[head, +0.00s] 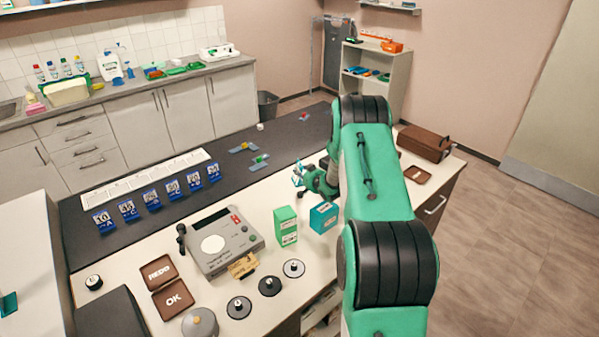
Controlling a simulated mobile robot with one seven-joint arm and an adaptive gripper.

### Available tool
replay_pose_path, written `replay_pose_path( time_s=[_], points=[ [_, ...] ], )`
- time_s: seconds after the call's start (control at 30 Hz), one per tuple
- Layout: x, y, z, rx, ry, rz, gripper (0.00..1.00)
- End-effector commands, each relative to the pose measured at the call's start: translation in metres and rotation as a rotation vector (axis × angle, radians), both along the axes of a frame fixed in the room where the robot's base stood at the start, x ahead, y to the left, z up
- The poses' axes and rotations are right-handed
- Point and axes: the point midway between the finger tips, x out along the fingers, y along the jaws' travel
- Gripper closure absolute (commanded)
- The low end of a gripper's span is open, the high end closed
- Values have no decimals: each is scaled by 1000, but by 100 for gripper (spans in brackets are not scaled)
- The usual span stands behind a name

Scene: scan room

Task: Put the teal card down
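My gripper (299,181) is over the worktable, at the end of my green arm, and looks small and partly hidden behind the arm. I cannot tell whether its fingers are open or shut, or whether a card is between them. No card is clearly recognisable as the teal card. A teal box (323,218) stands upright on the white part of the table (140,262), below the gripper in the picture and partly behind my arm. A flat teal piece (8,304) lies at the left edge, cut off by the frame.
A brown case (425,143) is at right.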

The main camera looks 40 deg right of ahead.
Motion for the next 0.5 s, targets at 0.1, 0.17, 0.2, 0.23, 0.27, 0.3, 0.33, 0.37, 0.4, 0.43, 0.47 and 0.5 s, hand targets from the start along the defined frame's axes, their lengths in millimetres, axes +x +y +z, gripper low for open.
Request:
replay_pose_path(
  time_s=[0.1, 0.17, 0.2, 0.23, 0.27, 0.3, 0.33, 0.37, 0.4, 0.43, 0.47, 0.5],
  points=[
    [-17, 4, 9, 1, 0, 0, 73],
    [-25, 6, 12, 0, -1, -2, 73],
    [-31, 8, 14, 1, 0, -1, 73],
    [-35, 9, 16, 1, 0, -1, 73],
    [-39, 10, 18, -1, -1, -1, 73],
    [-44, 12, 20, 0, 0, -1, 73],
    [-48, 13, 21, 0, 0, 0, 73],
    [-51, 14, 23, 0, -1, 0, 73],
    [-56, 15, 25, 0, -1, 0, 73],
    [-59, 16, 25, 0, 0, 0, 73],
    [-63, 17, 26, 0, 1, 0, 73],
    [-66, 18, 28, 0, 1, 0, 73]
  ],
)
